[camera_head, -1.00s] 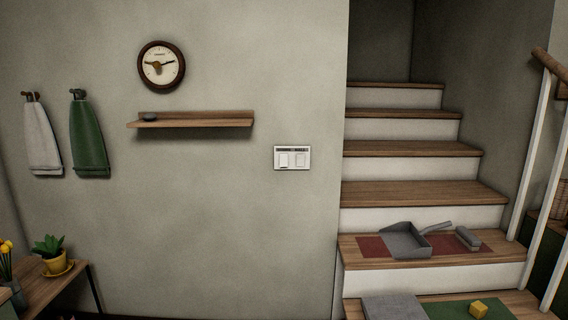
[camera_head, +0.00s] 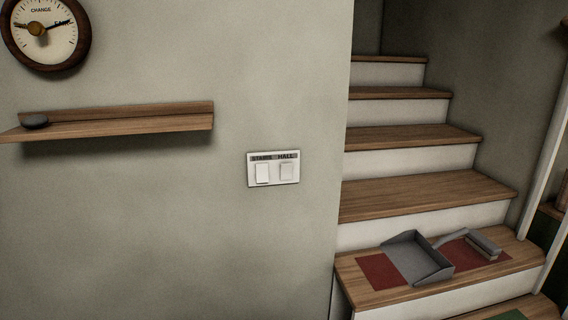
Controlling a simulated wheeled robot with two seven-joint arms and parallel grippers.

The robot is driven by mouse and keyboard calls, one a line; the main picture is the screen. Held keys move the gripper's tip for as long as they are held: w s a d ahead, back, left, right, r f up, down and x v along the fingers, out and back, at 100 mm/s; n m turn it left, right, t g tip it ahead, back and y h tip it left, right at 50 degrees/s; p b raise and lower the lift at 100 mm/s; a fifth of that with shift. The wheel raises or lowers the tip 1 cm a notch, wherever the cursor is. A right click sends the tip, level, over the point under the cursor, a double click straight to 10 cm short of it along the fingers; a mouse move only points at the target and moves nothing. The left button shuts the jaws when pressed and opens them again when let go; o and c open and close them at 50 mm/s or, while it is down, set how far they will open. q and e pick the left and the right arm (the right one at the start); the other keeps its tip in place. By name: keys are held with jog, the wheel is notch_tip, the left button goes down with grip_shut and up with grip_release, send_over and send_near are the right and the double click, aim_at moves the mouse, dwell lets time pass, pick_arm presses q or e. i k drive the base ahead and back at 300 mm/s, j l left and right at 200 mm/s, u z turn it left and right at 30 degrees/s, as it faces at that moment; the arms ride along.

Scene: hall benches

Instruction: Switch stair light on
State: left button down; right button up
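A white double switch plate (camera_head: 274,183) is on the grey wall, left of the stairs. Its left rocker (camera_head: 262,173) sits under a label that seems to read STAIRS. Its right rocker (camera_head: 286,171) sits under the label HALL. I cannot tell from the rockers' tilt whether either is on. Neither of my grippers shows in the head view.
Wooden stairs (camera_head: 420,191) rise at the right. A grey dustpan (camera_head: 412,258) and a brush (camera_head: 482,243) lie on a lower step. The wall around the plate is clear.

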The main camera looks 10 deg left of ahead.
aim_at(262, 169)
jog(key=i+j+z, duration=0.3)
jog(key=i+j, duration=0.15)
jog(key=j, duration=0.15)
jog(key=i+j+z, duration=0.15)
jog(key=j, duration=0.2)
